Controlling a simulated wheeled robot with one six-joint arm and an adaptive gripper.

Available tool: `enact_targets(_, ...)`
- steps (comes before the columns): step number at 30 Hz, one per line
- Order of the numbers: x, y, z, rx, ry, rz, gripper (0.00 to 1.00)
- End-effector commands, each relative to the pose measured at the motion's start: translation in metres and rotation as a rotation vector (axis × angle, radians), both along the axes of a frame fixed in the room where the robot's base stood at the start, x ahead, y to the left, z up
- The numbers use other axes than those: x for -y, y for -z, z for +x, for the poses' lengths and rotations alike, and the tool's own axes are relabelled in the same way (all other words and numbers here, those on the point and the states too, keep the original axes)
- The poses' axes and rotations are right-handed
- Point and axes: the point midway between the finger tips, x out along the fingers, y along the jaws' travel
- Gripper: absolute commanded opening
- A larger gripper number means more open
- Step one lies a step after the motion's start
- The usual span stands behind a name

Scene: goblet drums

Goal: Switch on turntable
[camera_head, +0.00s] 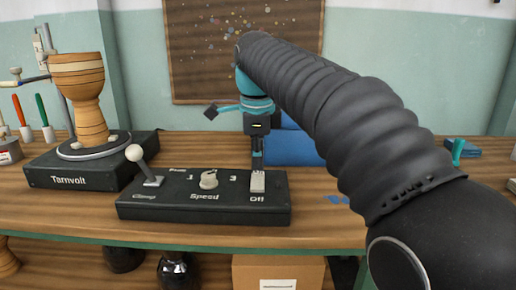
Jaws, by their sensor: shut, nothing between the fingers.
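The turntable (88,172) is a dark base marked "Tarnvolt" on the left of the bench, with a wooden goblet drum (80,95) standing on its round plate. In front and to its right lies the black control box (190,213). It has a lever with a white ball (135,153) on the left, a white speed knob (209,179) in the middle and a white rocker switch (257,184) above the word "Off". My gripper (257,165) is shut and empty, pointing down at the rocker's far end. I cannot tell whether it touches the switch.
Tools with orange and green handles (32,115) stand at the far left. A blue object (292,148) lies behind my gripper. A cardboard box (278,272) is below the bench. The wooden bench top (335,227) is mostly clear right of the control box.

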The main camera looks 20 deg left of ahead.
Motion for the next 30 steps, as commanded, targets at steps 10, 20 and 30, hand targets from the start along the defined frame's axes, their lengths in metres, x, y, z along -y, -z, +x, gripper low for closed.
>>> enact_targets(10,0.000,0.019,0.002,0.000,0.000,0.000,0.00)
enact_targets(20,-0.001,0.018,0.003,-0.006,0.000,-0.001,0.00)
enact_targets(30,-0.002,0.021,0.008,-0.120,0.000,-0.031,0.00)
